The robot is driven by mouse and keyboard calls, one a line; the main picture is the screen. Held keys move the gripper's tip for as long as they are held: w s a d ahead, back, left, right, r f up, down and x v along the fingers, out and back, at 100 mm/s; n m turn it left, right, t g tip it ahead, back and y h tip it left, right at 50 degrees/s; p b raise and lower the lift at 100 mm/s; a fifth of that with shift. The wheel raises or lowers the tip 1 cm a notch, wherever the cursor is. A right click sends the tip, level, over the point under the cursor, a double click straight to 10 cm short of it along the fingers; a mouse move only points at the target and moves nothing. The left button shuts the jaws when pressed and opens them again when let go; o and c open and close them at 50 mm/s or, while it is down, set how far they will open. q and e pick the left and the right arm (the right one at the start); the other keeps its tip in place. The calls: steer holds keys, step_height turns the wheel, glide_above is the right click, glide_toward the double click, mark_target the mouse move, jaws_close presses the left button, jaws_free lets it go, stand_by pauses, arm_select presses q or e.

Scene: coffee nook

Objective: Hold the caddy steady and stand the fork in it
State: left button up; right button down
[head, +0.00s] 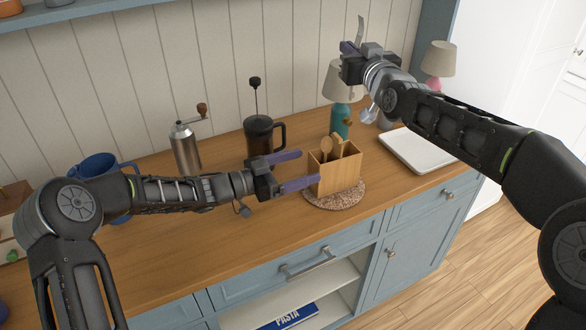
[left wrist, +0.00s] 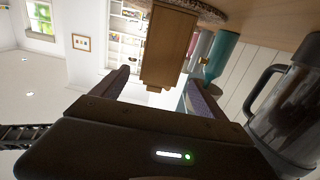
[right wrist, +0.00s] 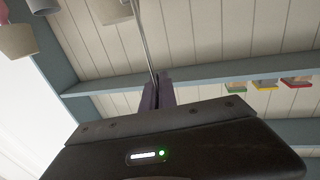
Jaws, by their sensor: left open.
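The wooden caddy (head: 338,178) stands upright on a round woven mat (head: 336,201) on the counter, with wooden utensils (head: 333,148) in it. My left gripper (head: 299,169) is open beside the caddy's left side, its fingers pointing at it. In the left wrist view the caddy (left wrist: 168,48) shows ahead between the two fingers; contact is not visible. My right gripper (head: 349,48) is raised above and behind the caddy, shut on the fork (head: 360,28), which points up. In the right wrist view the fork's thin metal shaft (right wrist: 146,40) rises from the closed fingers (right wrist: 157,92).
A French press (head: 259,135) stands behind my left gripper, with a grinder (head: 186,147) farther left. The counter in front of my left arm is clear.

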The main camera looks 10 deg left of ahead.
mark_target(334, 157)
arm_select(q)
steer(key=x, duration=1)
steer(key=shift+c, duration=0.4)
steer(key=c, duration=1.5)
steer(key=shift+c, duration=0.2)
arm_select(e)
steer(key=w+d+f, duration=0.2)
steer(key=d+f, duration=0.2)
steer(key=f, duration=0.1)
steer(key=s+a+n+y, duration=0.1)
steer(key=a+f+g+y, duration=0.1)
steer(key=a, duration=0.1)
steer(key=s+a+f+n+g+y, duration=0.1)
steer(key=shift+s+a+n+y, duration=0.2)
steer(key=shift+s+n+y, duration=0.1)
steer(key=shift+s, duration=0.05)
